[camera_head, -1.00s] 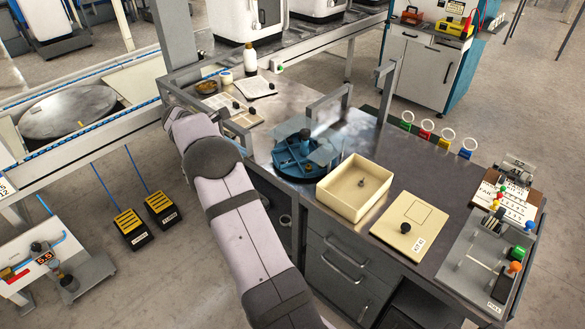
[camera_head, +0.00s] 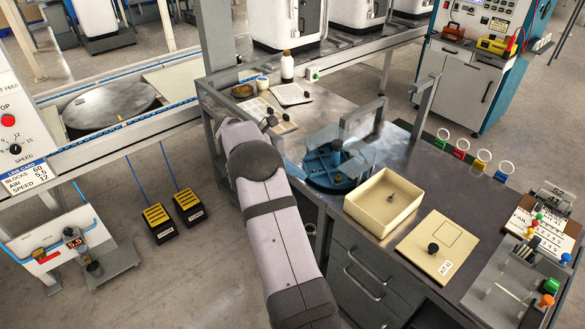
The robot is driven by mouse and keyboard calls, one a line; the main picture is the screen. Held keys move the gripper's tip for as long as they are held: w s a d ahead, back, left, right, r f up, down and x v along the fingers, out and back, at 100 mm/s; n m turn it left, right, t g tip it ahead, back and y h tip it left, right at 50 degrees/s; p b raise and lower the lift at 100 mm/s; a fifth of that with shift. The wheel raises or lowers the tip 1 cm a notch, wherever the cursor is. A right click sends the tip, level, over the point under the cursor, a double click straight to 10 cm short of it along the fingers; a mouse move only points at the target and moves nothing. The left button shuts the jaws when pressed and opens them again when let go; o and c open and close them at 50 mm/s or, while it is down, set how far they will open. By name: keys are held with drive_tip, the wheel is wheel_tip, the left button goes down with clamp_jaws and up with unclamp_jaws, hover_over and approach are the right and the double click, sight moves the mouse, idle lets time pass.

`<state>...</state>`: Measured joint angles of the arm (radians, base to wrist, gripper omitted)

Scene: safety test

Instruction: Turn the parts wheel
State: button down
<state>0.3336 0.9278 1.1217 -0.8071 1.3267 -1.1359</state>
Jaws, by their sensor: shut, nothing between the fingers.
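The parts wheel (camera_head: 322,180) is a round blue tray with raised dividers and a dark knob near its middle. It sits on the left part of the grey metal bench. A clear panel (camera_head: 357,154) in a grey frame stands over its back right part, and I see some of the wheel through it. My arm runs up from the bottom middle, along the left of the wheel, and bends at the bench's left edge. My gripper does not show; the arm's end is hidden behind its own links.
An open cream box (camera_head: 362,222) stands right of the wheel, with a cream lid (camera_head: 418,262) beside it. Controls crowd the bench's right end.

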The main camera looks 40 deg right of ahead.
sight(333, 182)
drive_tip(key=x, duration=0.6)
drive_tip(key=shift+s+d, duration=0.15)
drive_tip(key=shift+s+d+r+p, duration=0.1)
drive_tip(key=shift+s+d+p, duration=0.15)
drive_tip(key=shift+d, duration=0.25)
drive_tip(key=shift+s+d+p, duration=0.2)
drive_tip(key=shift+d, duration=0.25)
drive_tip(key=shift+s+d, duration=0.3)
drive_tip(key=shift+d, duration=0.35)
drive_tip(key=shift+s+d+r+n+t+p, duration=0.1)
drive_tip(key=shift+s+d+n+t+p, duration=0.15)
drive_tip(key=shift+s+n, duration=0.15)
drive_tip(key=shift+s+d+n+t+p, duration=0.15)
drive_tip(key=shift+s+n+t, duration=0.1)
drive_tip(key=shift+s+n, duration=0.15)
drive_tip(key=shift+s+d+n+t+h+b, duration=0.35)
drive_tip(key=shift+s+d+n+t+h, duration=0.25)
drive_tip(key=shift+s+n+t, duration=0.4)
drive_tip(key=shift+s+d+n, duration=0.4)
drive_tip(key=shift+s+d, duration=0.1)
drive_tip(key=shift+d, duration=0.15)
